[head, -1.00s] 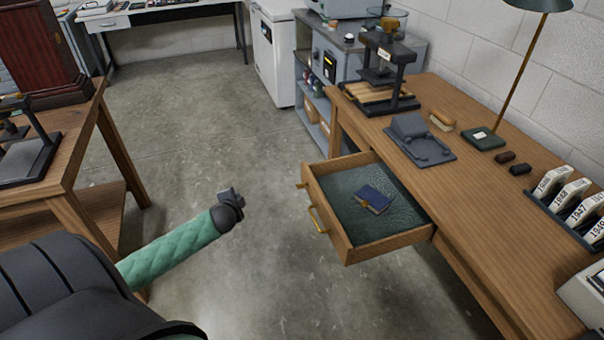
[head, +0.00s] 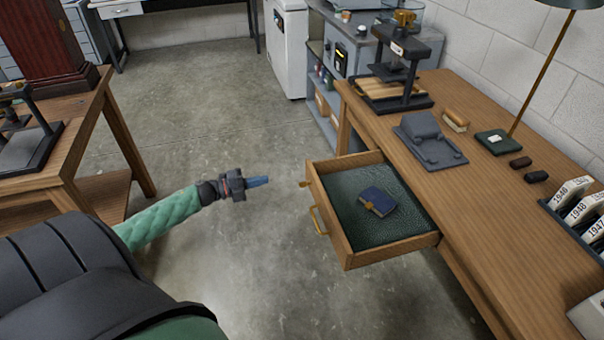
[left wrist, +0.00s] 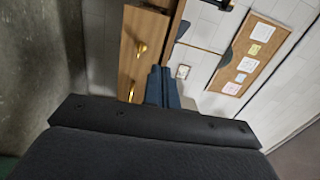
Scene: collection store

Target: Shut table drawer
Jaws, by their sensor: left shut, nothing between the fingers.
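The table drawer (head: 345,254) stands pulled out of the wooden table (head: 470,215). It has a dark green lining and brass handles on its front, and a small blue book (head: 377,201) lies inside. My left gripper (head: 262,181) is shut and empty, a short way left of the drawer front and apart from it, pointing towards it. In the left wrist view the shut fingers (left wrist: 162,88) show beside the wooden drawer front (left wrist: 140,48) with its brass handles. My right gripper is not in view.
On the table are a black press (head: 400,70), a grey device (head: 430,140), a lamp base (head: 496,141) and a rack of dated cards (head: 580,205). Another wooden table (head: 75,150) stands at the left. The concrete floor between the tables is clear.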

